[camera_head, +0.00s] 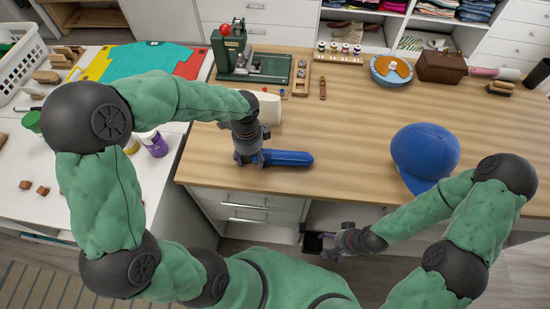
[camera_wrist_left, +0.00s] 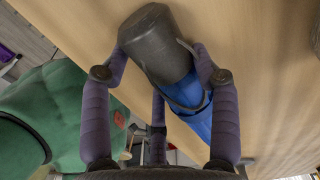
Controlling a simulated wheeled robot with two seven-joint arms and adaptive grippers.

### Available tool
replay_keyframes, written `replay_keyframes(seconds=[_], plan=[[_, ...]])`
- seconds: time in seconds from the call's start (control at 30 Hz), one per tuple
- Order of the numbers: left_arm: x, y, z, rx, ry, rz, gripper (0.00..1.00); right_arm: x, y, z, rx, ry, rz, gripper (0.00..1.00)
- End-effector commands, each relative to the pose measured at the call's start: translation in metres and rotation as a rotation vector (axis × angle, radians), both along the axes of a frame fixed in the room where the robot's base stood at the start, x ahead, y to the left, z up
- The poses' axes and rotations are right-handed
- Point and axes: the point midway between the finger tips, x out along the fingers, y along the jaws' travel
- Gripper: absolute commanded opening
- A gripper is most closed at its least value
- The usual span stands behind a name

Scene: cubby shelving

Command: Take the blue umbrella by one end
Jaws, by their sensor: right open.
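The blue umbrella (camera_head: 291,158) lies near the front edge of the wooden table in the head view, its blue length pointing right. In the left wrist view the umbrella (camera_wrist_left: 197,117) shows a dark grey handle end towards the top. My left gripper (camera_head: 243,158) is at the umbrella's left end. In its wrist view, the left gripper's fingers (camera_wrist_left: 156,50) close around the grey end, on both sides of it. My right gripper (camera_head: 318,241) is open and empty, low in front of the table edge, away from the umbrella.
A blue cap (camera_head: 425,152) lies on the table at right. A white cylindrical object (camera_head: 268,108) is just behind my left gripper. A green machine (camera_head: 250,65) and a round blue-rimmed item (camera_head: 391,70) stand farther back. The middle of the table is clear.

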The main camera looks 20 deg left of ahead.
Motion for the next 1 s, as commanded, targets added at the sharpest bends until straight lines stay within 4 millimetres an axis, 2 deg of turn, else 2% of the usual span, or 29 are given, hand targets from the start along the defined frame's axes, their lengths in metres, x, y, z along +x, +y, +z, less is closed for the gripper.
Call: replay_keyframes(seconds=[0.37, 0.57, 0.73, 0.87, 1.0], plan=[[0.0, 0.0, 0.001, 0.0, -0.001, 0.001, 0.15, 0.0, 0.0, 0.0, 0.0, 0.0, 0.0, 0.83], [0.001, 0.0, 0.013, 0.0, -0.002, 0.0, 0.15, 0.0, 0.0, 0.005, 0.0, 0.0, 0.0, 0.83], [0.0, -0.001, 0.037, 0.0, -0.003, 0.0, 0.15, 0.0, 0.0, 0.013, 0.0, 0.0, 0.0, 0.83], [-0.013, -0.014, 0.058, 0.0, -0.005, -0.004, 0.15, 0.0, 0.0, 0.021, 0.0, 0.0, 0.0, 0.83], [-0.031, -0.031, 0.089, -0.001, -0.006, -0.005, 0.15, 0.0, 0.0, 0.033, 0.0, 0.0, 0.0, 0.83]])
